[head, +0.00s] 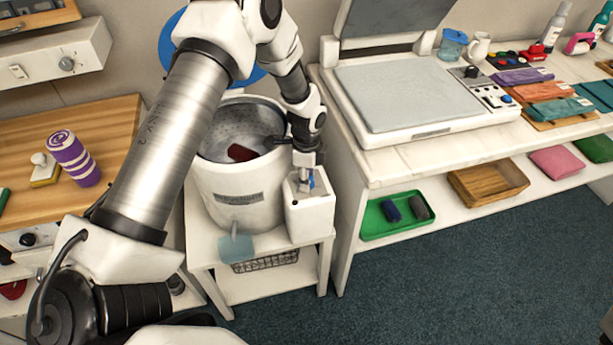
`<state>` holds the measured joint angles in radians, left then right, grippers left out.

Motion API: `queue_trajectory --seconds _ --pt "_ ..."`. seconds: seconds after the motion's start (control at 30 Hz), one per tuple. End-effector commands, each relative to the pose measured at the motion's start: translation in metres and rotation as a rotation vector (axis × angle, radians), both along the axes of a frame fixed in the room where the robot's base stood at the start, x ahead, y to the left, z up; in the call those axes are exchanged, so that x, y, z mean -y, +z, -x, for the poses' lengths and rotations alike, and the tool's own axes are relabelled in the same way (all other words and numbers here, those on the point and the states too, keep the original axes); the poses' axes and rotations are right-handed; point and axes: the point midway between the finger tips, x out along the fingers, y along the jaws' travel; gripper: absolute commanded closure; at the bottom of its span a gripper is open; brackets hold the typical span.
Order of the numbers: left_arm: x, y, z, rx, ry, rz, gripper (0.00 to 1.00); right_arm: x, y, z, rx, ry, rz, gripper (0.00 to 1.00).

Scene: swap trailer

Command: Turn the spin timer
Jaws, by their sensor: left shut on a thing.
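The spin dryer is a white drum (240,188) with a perforated metal tub, standing on a small white stand. A white timer box (310,216) is fixed to its right side. My left gripper (309,184) points down at the top of this box and is shut on a small part there, which I take to be the timer knob. A bit of blue shows between the fingers; the rest of the knob is hidden by them. A dark red cloth (241,153) lies in the tub. The blue round lid (172,40) stands open behind. My right gripper is not in view.
A white bench with a flat press (415,95) is close on the right, with a green tray (398,217) and a wooden tray (489,182) on its shelf. A wooden counter with a purple-striped roll (73,158) is at left. Dark carpet (450,290) is clear in front.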

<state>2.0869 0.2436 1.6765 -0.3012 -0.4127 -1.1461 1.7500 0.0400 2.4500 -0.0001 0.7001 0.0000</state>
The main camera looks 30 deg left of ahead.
Motion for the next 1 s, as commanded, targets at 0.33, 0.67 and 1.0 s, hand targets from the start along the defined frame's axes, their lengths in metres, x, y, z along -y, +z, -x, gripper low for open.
queue_trajectory --seconds 0.33,0.67,1.0 --pt "0.0008 -0.0048 0.0056 -0.015 -0.214 0.003 0.92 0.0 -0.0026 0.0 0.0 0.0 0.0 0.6" --pt "0.0009 -0.0048 0.0057 -0.016 -0.281 0.003 0.92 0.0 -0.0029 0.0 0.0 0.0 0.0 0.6" --pt "0.0009 -0.0048 0.0058 -0.016 -0.282 0.003 0.92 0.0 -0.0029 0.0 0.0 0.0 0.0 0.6"
